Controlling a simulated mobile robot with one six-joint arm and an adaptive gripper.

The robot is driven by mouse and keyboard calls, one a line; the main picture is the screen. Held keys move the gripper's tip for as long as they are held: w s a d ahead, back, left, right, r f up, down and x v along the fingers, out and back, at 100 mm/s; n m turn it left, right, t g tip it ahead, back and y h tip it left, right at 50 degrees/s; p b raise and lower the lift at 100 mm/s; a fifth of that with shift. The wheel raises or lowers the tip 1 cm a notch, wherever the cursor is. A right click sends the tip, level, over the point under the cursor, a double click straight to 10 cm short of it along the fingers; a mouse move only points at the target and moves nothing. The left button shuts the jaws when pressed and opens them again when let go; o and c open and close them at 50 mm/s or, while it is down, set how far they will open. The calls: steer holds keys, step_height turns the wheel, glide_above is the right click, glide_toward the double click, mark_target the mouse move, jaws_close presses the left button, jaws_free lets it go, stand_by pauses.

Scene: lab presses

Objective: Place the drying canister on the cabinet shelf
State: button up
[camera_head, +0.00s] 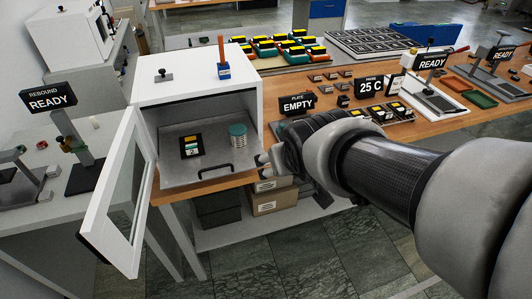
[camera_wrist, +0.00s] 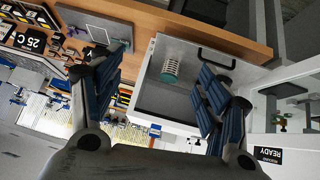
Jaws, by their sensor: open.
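The drying canister (camera_head: 238,135), a small ribbed pale-green cylinder, stands upright on the right part of the grey cabinet shelf (camera_head: 210,172). In the wrist view the canister (camera_wrist: 171,69) shows against the shelf (camera_wrist: 185,105), beyond my fingers. The shelf sits in the mouth of the white cabinet (camera_head: 195,78), with a black handle at its front. My gripper (camera_head: 264,164) is just right of the shelf, apart from the canister. In the wrist view my gripper (camera_wrist: 162,72) has its blue-padded fingers spread wide with nothing between them.
The cabinet's glass door (camera_head: 122,195) is open to the left. A dark labelled block (camera_head: 191,146) lies on the shelf left of the canister. Boxes (camera_head: 272,198) are below the bench. An EMPTY sign (camera_head: 298,104) and small blocks crowd the wooden bench (camera_head: 345,112) to the right.

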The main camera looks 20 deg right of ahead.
steer(key=s+a+g+y, duration=0.1)
steer(key=s+a+g, duration=0.2)
steer(key=s, duration=1.3)
steer(key=shift+s+a, duration=0.2)
steer(key=shift+a, duration=0.2)
steer(key=shift+r, duration=0.1)
steer(key=shift+c, duration=0.3)
